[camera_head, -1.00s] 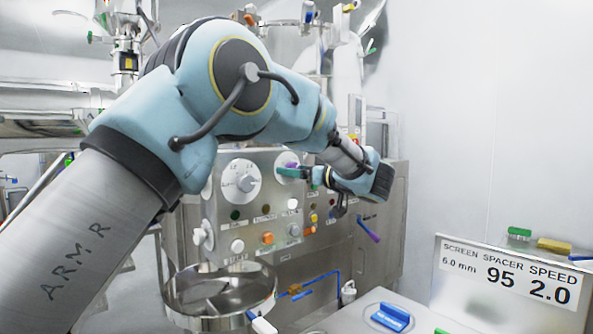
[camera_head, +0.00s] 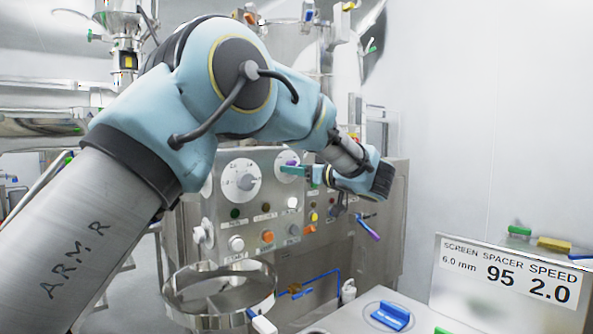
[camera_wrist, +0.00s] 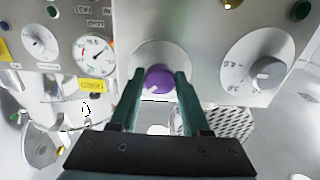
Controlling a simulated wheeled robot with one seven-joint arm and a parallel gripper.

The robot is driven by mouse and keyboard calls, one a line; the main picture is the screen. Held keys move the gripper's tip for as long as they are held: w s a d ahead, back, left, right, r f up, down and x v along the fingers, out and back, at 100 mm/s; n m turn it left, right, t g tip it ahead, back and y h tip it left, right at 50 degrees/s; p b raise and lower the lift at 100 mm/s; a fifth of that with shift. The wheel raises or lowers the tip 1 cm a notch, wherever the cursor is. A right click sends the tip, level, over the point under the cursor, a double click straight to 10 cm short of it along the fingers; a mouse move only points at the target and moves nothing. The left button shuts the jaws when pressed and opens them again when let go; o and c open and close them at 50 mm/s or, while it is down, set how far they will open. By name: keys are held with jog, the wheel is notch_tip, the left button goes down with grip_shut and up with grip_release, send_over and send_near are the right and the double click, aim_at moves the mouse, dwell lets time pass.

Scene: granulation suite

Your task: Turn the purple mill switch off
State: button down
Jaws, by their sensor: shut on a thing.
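The purple mill switch (camera_wrist: 160,78) is a round knob on a pale disc on the grey control panel. In the wrist view it sits between the green fingertips of my gripper (camera_wrist: 160,80), one on each side. My gripper is shut on it. In the head view my gripper (camera_head: 292,169) reaches the panel from the right, and a bit of the purple knob (camera_head: 291,163) shows above the green fingers. A small light mark shows low on the knob in the wrist view.
A white dial with a grey knob (camera_head: 240,181) is left of the switch. Several coloured buttons, including an orange one (camera_head: 267,237), lie below. A round steel pan (camera_head: 218,318) stands under the panel. A sign (camera_head: 510,280) stands at right.

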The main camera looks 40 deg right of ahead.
jog(key=shift+f+n+b, duration=0.1)
jog(key=shift+n+b, duration=0.2)
jog(key=shift+d+n+b, duration=0.1)
jog(key=shift+n+b, duration=8.1)
jog(key=shift+n, duration=0.4)
jog(key=shift+c, duration=1.8)
grip_release()
jog(key=shift+r, duration=0.2)
jog(key=s+b, duration=0.1)
jog(key=s, duration=0.9)
jog(key=shift+s+a, duration=0.3)
jog(key=shift+s, duration=0.1)
